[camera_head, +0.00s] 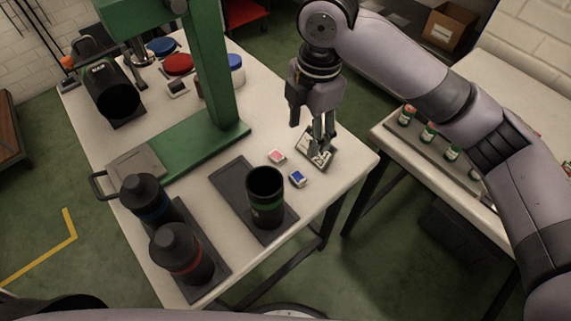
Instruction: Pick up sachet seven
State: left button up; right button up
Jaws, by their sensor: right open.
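My right gripper (318,147) reaches down from the upper right over the table's right end. It is open, with its fingertips just over or at a small dark tray (306,160) with light pieces on it. A small packet with a pink-red face (277,156) lies left of the fingertips. A small packet with a blue face (297,178) lies below them, nearer the front. I cannot read any number, so I cannot tell which item is sachet seven. The fingers partly hide the tray. My left gripper is out of view.
An open black cylinder with a green band (266,198) stands on a dark mat (232,187) near the packets. Two closed black cylinders (147,198) (182,254) stand at the front left. A green press (215,70) rises behind. A side table (495,80) holds several small jars.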

jog(key=r, duration=0.1)
send_over(303, 174)
jog(key=shift+n+h, duration=0.3)
jog(key=f, duration=1)
jog(key=shift+w+d, duration=0.1)
jog(key=shift+d, duration=0.15)
jog(key=shift+f, duration=0.85)
jog(key=shift+a+f+p, duration=0.15)
jog(key=shift+f+p, duration=0.1)
jog(key=shift+f, duration=0.95)
jog(key=shift+a+f+p, duration=0.1)
jog(key=shift+f+p, duration=0.1)
jog(key=shift+f, duration=0.95)
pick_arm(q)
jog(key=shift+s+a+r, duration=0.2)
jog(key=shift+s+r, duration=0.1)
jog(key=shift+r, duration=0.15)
pick_arm(e)
jog(key=shift+c, duration=0.4)
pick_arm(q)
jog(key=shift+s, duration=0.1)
pick_arm(e)
jog(key=c, duration=1)
